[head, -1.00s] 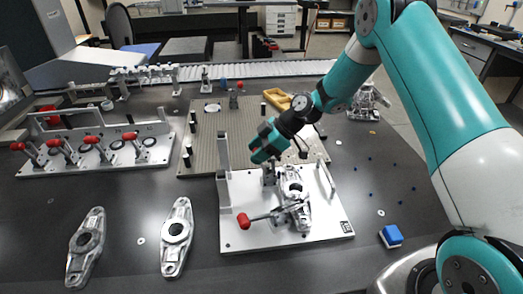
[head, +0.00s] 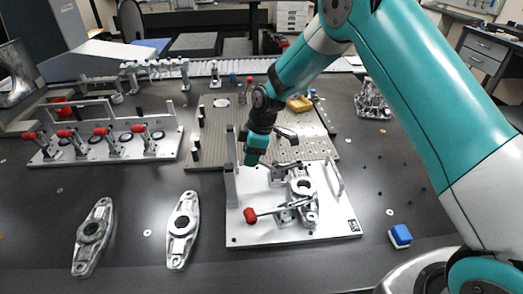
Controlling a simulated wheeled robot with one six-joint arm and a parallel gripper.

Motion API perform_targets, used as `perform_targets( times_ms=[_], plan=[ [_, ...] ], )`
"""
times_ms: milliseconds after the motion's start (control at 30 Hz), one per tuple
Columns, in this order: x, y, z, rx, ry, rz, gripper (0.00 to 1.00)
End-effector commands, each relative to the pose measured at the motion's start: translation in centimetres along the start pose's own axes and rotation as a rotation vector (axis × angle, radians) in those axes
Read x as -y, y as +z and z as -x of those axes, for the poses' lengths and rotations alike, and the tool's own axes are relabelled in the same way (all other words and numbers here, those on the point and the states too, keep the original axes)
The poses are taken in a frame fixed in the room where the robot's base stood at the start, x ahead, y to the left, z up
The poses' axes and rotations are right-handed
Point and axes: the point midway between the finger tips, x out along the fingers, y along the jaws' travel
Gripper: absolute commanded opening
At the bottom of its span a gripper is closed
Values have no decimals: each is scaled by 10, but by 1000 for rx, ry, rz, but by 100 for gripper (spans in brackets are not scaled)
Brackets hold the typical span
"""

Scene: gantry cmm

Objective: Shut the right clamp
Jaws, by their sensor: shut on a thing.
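A light fixture plate (head: 330,232) holds a silver metal part (head: 302,187) with a round bore. A front clamp (head: 290,209) with a red handle (head: 250,216) lies low across the part's near end, its handle pointing left. A rear clamp (head: 286,168) stands at the part's far end, partly behind other metal. My gripper (head: 255,157) is at the plate's back left, just left of the rear clamp and beside an upright post (head: 230,165). It is shut on what appears to be the rear clamp's handle; the handle and fingertips are mostly hidden.
A perforated plate (head: 215,130) with black pegs lies behind the fixture. Several red-handled clamps stand on a fixture (head: 100,155) at the left. Two loose metal parts (head: 93,236) (head: 182,230) lie at front left. A blue block (head: 400,235) lies at right.

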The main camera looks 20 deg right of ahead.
Motion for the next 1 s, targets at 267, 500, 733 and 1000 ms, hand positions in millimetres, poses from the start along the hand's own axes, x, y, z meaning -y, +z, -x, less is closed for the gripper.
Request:
perform_targets(
  times_ms=[267, 500, 733, 1000],
  plan=[
    [6, -7, -18, 49, -20, 6, 2],
    [7, -9, -22, 50, -21, 6, 2],
    [7, -9, -22, 50, -22, 6, 2],
    [7, -9, -22, 49, -20, 7, 67]
  ],
)
